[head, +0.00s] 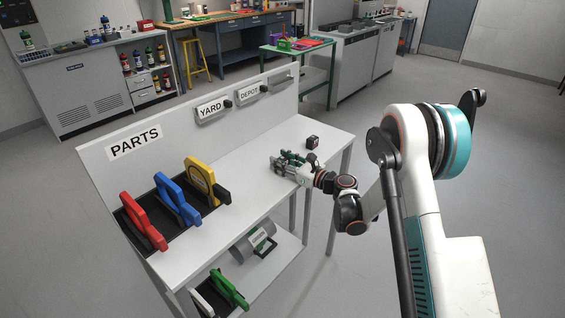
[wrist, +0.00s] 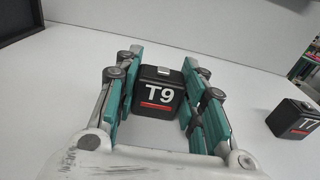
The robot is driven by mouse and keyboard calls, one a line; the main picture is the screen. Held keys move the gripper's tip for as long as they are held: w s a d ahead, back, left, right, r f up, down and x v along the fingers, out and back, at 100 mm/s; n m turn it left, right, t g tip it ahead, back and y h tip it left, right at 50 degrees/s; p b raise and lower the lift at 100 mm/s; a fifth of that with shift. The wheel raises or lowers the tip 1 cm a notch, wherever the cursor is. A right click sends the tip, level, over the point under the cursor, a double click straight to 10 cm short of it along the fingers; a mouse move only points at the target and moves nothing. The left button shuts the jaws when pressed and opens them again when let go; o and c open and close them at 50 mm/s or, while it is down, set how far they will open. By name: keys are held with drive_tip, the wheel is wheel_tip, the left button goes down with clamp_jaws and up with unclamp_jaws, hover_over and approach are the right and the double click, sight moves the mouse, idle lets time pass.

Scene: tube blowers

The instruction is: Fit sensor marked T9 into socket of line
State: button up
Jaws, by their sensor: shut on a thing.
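The sensor marked T9 (wrist: 159,97) is a black block with white lettering, a red stripe and a grey piece on top. In the wrist view it sits between the teal finger pads of my gripper (wrist: 158,90), which is shut on it. In the head view my gripper (head: 285,161) is low over the right part of the white bench, and T9 is hidden or too small to make out there. I cannot tell which holds a socket.
A second black sensor, marked T7 (wrist: 293,119), stands right of my gripper, also in the head view (head: 312,142). Red (head: 143,221), blue (head: 178,199) and yellow (head: 201,177) tools stand in a black tray at the left. The bench middle is clear.

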drive_tip(key=o, duration=1)
drive_tip(key=shift+f, duration=0.1)
drive_tip(key=shift+o, duration=0.2)
